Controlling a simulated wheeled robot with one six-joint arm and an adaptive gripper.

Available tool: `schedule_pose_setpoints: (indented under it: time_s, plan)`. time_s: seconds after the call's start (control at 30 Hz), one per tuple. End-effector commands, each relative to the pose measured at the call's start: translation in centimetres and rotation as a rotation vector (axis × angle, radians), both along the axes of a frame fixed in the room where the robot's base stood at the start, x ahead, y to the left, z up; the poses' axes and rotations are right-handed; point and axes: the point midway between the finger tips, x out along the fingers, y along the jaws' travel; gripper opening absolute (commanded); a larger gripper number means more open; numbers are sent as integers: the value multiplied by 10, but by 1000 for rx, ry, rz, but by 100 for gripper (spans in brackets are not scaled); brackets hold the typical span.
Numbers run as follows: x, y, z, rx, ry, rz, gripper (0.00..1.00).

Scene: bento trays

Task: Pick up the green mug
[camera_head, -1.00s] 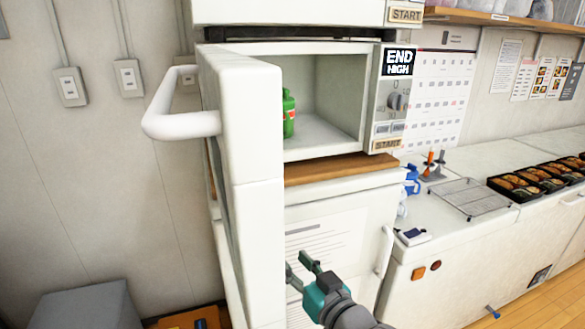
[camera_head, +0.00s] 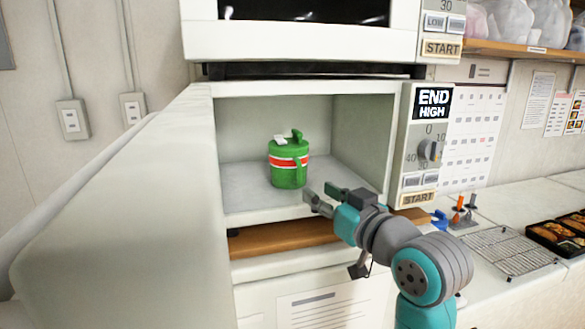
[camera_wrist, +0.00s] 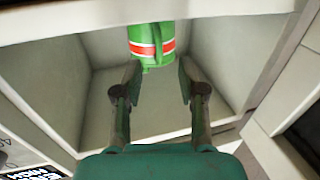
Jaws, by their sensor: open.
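The green mug (camera_head: 289,170) has a red and white band and a lid. It stands upright on the floor of the open microwave (camera_head: 262,203), left of the middle of the cavity. My gripper (camera_head: 328,199) is open and empty at the microwave's front opening, in front of and to the right of the mug.
The open microwave door (camera_head: 110,200) fills the left side. The control panel (camera_head: 425,150) flanks the opening on the right. A second microwave (camera_head: 300,35) sits above. A wire rack (camera_head: 510,250) and bento trays (camera_head: 562,236) stand on the right counter.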

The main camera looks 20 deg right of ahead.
Motion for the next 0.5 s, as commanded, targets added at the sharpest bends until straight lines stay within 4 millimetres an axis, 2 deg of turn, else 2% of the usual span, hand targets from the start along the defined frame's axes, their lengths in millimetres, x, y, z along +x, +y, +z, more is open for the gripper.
schedule_pose_setpoints:
  time_s: [0.13,0.37,0.5]
  plan:
    - [22,5,0,1,1,0,41]
    - [36,9,0,0,0,0,41]
    - [53,12,0,0,2,0,41]
